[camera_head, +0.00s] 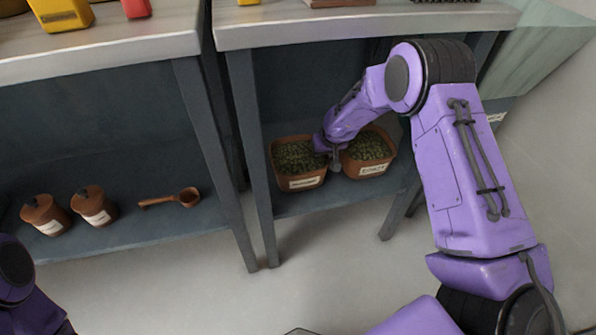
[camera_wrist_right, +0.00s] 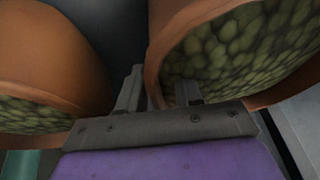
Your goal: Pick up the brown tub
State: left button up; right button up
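Two orange-brown tubs with green pellet-like contents and white front labels stand side by side on the lower shelf in the head view: a left tub (camera_head: 301,183) and a right tub (camera_head: 369,170). My right gripper (camera_head: 335,163) is down between them. In the right wrist view, my right gripper (camera_wrist_right: 160,92) has its fingers apart, with the rim wall of the nearer tub (camera_wrist_right: 154,62) between them; one finger overlaps the green contents. The other tub (camera_wrist_right: 60,55) is at the left. Whether the fingers touch the wall is unclear. My left gripper is outside the view.
The floor in front is clear.

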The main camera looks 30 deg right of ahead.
jog(key=shift+w+f, duration=0.2)
jog(key=shift+f, duration=0.3)
jog(key=shift+r, duration=0.15)
grip_shut()
dwell(0.8)
jog(key=shift+w, duration=0.1)
